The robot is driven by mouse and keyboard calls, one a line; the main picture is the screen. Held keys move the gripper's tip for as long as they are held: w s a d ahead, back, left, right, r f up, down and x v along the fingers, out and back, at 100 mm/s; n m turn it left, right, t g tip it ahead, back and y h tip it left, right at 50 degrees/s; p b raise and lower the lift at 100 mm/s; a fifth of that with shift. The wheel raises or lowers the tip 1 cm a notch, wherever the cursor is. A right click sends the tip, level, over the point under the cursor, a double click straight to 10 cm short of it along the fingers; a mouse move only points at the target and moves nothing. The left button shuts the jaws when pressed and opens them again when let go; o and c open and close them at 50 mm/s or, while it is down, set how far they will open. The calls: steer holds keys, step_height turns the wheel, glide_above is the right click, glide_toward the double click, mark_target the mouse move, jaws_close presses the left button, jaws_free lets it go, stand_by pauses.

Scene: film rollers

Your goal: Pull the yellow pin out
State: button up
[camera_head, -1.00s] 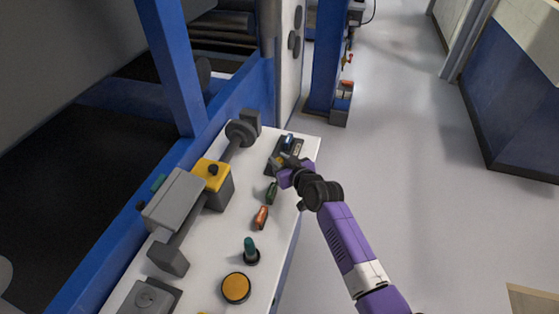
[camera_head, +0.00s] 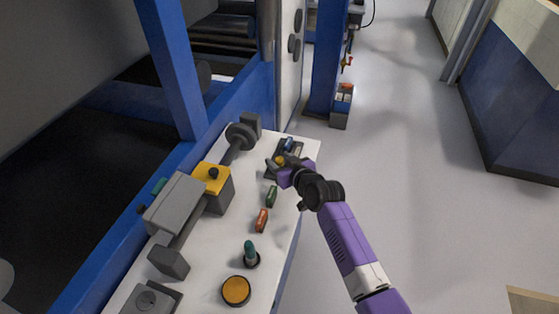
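The yellow pin (camera_head: 281,160) shows as a small yellow spot right at the fingertips of my gripper (camera_head: 276,166), at the far right end of the white panel top. The pin is partly hidden by the gripper. A dark holder plate (camera_head: 298,150) lies just beyond, with a blue pin (camera_head: 288,143) on it. My gripper comes in from the right, low over the panel. The fingers are too small in view to tell whether they are open or closed on the yellow pin.
A green handle (camera_head: 271,196), an orange handle (camera_head: 261,220), a teal knob (camera_head: 250,252) and an orange round button (camera_head: 236,290) line the panel nearer me. A grey roller mount with a yellow block (camera_head: 212,178) stands to the left.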

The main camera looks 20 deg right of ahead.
steer(key=shift+v, duration=3.85)
